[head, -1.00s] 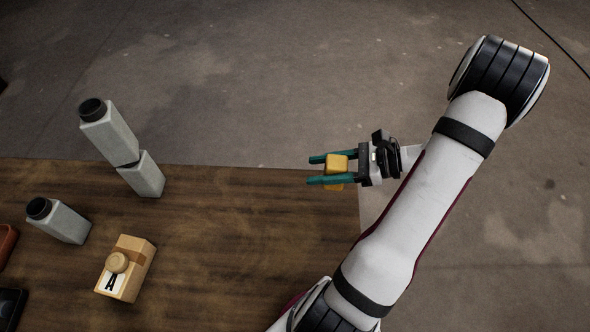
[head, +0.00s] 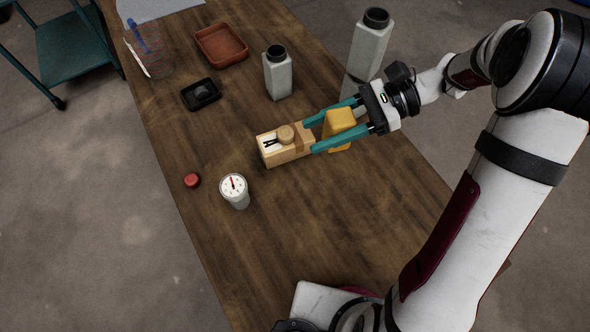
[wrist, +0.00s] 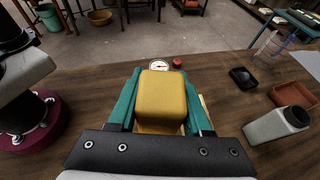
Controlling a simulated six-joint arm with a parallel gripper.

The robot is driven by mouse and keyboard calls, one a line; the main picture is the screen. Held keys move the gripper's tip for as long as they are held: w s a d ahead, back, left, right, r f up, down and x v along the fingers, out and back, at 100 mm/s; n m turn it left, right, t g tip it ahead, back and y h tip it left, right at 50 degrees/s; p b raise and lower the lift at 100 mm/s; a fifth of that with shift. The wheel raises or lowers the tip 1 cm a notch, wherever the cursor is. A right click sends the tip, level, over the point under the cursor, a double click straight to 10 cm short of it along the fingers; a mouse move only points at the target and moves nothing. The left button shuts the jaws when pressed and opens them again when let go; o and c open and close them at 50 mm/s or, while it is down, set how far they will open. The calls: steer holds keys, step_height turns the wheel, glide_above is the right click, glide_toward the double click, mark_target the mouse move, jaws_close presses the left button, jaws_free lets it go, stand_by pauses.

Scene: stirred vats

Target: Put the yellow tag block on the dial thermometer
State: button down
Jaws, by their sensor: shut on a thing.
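The yellow tag block (head: 339,124) is held between the teal fingers of my gripper (head: 334,129), above the wooden table. It also fills the middle of the wrist view (wrist: 161,100), with a finger on each side. The dial thermometer (head: 235,190) stands upright on the table, left of and nearer than my gripper in the head view. It has a white round face with a red pointer. In the wrist view its dial (wrist: 159,65) shows just beyond the yellow block, and its lower part is hidden.
A tan box marked A (head: 284,147) with a round knob lies by my fingertips. A small red cap (head: 192,180) is beside the thermometer. Grey bottles (head: 277,75), a black dish (head: 201,93), a brown tray (head: 222,47) and a clear beaker (head: 150,55) stand farther back.

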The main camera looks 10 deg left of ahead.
steer(key=s+a+r+n+g+h, duration=0.1)
steer(key=s+a+n+g+h, duration=0.15)
steer(key=s+a, duration=0.45)
glide_above(234, 187)
steer(key=s+a, duration=0.2)
steer(key=shift+n+g, duration=0.25)
steer(key=shift+n, duration=0.2)
step_height(234, 187, down, 6)
steer(key=shift+w+f, duration=0.1)
step_height(234, 187, down, 4)
steer(key=shift+a+f, duration=0.1)
steer(key=shift+a, duration=0.05)
steer(key=shift+f, duration=0.1)
steer(key=shift+c, duration=1.6)
jaws_free()
